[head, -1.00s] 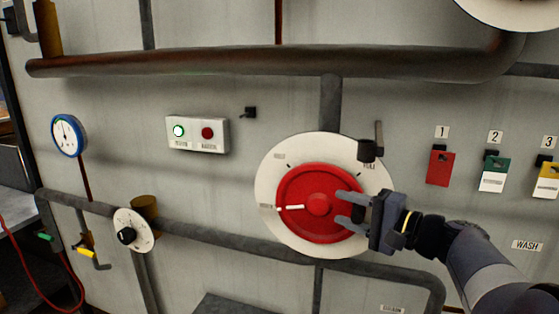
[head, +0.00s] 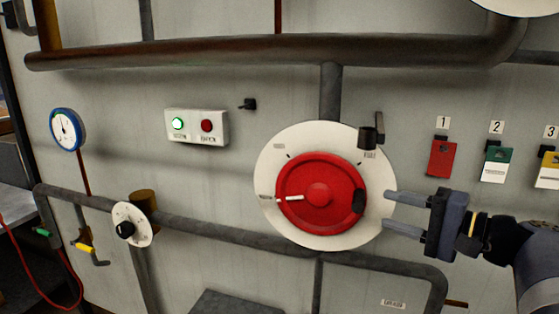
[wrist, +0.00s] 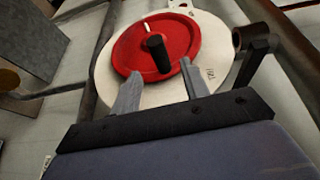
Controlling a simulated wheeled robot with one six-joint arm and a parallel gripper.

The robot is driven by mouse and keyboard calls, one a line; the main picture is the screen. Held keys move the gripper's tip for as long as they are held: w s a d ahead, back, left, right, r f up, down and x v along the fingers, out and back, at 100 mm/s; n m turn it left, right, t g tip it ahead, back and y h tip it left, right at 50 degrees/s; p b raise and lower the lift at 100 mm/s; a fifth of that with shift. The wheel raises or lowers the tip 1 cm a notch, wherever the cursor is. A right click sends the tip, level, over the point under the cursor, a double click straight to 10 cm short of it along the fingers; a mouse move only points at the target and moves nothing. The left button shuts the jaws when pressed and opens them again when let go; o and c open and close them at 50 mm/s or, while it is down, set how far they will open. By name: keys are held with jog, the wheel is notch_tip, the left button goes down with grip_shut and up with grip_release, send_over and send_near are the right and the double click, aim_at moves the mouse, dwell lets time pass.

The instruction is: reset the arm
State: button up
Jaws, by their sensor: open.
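My gripper (head: 388,212) is open and empty, to the right of the red dial (head: 318,172) in the head view. Its two fingers point left toward the dial and overlap the edge of the white plate (head: 285,232) behind it. The dial has a dark knob (head: 359,201) at its right edge and a white pointer line toward the left. In the wrist view the fingers (wrist: 160,90) are spread, with the dial (wrist: 185,45) and its dark knob (wrist: 159,54) beyond them. Nothing is between the fingers.
A dark lever (head: 368,137) sticks out at the plate's upper right. Several coloured tags (head: 442,158) hang to the right. A pipe (head: 200,235) runs below the dial. A button box (head: 197,126), gauge (head: 66,129) and small white dial (head: 132,224) are to the left.

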aim_at(350, 206)
jog(key=x, duration=0.3)
jog(key=p+x, duration=0.1)
jog(key=x, duration=0.2)
jog(key=p+x, duration=0.1)
jog(key=x, duration=0.3)
jog(key=shift+f, duration=0.25)
jog(key=shift+s+d+f+m+t+y, duration=0.1)
jog(key=shift+d+f+m+t+y, duration=0.05)
jog(key=shift+f+m+t+y, duration=0.35)
jog(key=shift+r, duration=0.1)
